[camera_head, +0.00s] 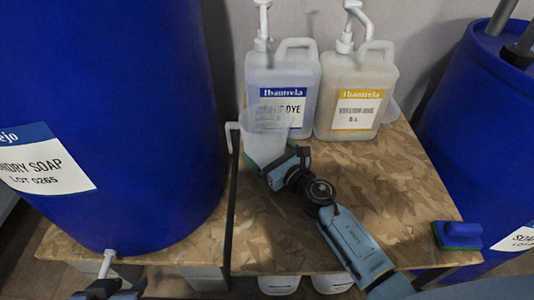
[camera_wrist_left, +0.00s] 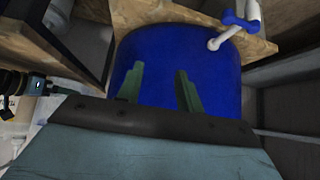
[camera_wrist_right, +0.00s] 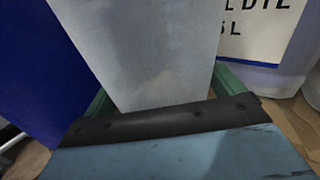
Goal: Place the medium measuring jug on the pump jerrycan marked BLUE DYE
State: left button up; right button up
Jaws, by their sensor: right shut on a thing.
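The pump jerrycan marked BLUE DYE (camera_head: 283,80) stands upright at the back of the wooden table, with a blue label and a white pump. A translucent measuring jug (camera_head: 264,142) is in front of it, covering part of the label. My right gripper (camera_wrist_right: 165,92) is shut on this jug, one green finger on each side. The jug fills the middle of the right wrist view (camera_wrist_right: 150,45), with the jerrycan's label (camera_wrist_right: 270,25) beyond it. My left gripper (camera_wrist_left: 160,70) is open and empty, facing a blue drum; part of it shows at the head view's lower left (camera_head: 104,290).
A yellow-labelled jerrycan (camera_head: 355,90) stands right of the blue-labelled one. A large laundry soap drum (camera_head: 120,110) is at left, with a white tap (camera_head: 107,262). Another blue drum (camera_head: 480,120) is at right. A blue-and-green scrubber (camera_head: 458,235) lies near the table's right corner.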

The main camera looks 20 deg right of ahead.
pick_arm(q)
jog(key=shift+w+d+r+t, duration=0.25)
jog(key=shift+w+r+t, duration=0.05)
jog(key=shift+w+r, duration=0.1)
pick_arm(e)
jog(key=shift+f, duration=0.15)
jog(key=shift+f, duration=0.15)
jog(key=o, duration=0.7)
pick_arm(q)
jog(key=shift+w+d+r+t, duration=0.2)
jog(key=shift+w+r+t, duration=0.2)
jog(key=shift+w, duration=0.1)
